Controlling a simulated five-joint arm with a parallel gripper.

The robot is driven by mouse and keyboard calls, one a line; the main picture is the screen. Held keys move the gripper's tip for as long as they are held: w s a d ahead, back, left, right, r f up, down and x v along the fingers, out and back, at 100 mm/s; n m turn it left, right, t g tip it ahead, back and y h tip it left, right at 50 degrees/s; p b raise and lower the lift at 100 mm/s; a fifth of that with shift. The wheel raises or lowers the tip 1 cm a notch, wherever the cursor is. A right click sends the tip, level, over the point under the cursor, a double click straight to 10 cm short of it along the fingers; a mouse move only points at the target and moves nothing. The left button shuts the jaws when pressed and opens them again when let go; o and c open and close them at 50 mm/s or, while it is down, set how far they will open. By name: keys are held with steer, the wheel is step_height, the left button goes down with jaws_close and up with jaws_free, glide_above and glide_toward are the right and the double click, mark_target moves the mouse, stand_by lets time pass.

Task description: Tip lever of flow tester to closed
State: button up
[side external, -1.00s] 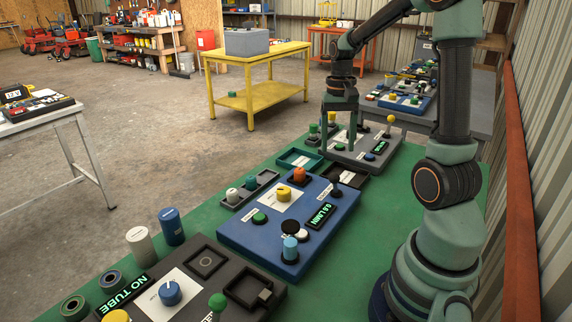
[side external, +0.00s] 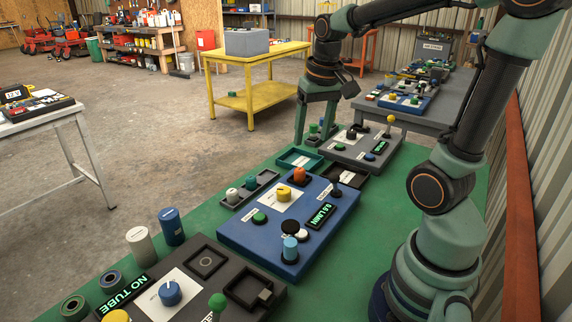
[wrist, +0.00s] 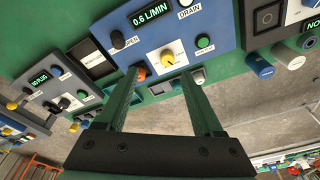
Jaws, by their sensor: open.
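The flow tester is a blue box (side external: 247,236) on the green table, with a lit display (side external: 321,215) that reads 0.6 L/MIN in the wrist view (wrist: 151,12). An orange-topped handle (side external: 299,174) stands at its far edge; it also shows in the wrist view (wrist: 139,73). It looks like the lever, but I cannot tell its tilt. A label reading OPEN (wrist: 130,49) lies near it and a black knob (wrist: 117,39). A yellow dial (side external: 284,194) sits mid-panel. My gripper (side external: 314,138) is open and empty, pointing down beyond the tester, apart from the handle.
A grey device with a yellow-topped lever (side external: 390,122) stands behind the tester. A dark NO TUBE device (side external: 233,303) stands in front. A small tray with capped pieces (side external: 262,184) and a green tray (side external: 287,158) flank the tester. Bare green table lies to its right.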

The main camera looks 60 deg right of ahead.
steer(key=s+a+r+n+t, duration=0.2)
steer(key=a+n+t, duration=0.3)
steer(key=a, duration=0.6)
steer(key=m+g, duration=0.7)
steer(key=m, duration=0.3)
glide_above(334, 178)
steer(key=d, duration=0.1)
step_height(334, 178, down, 6)
steer(key=shift+y, duration=0.4)
steer(key=f, duration=1.2)
steer(key=shift+w+d+f, duration=0.1)
steer(key=shift+w+d, duration=0.1)
steer(key=shift+w, duration=0.1)
jaws_close()
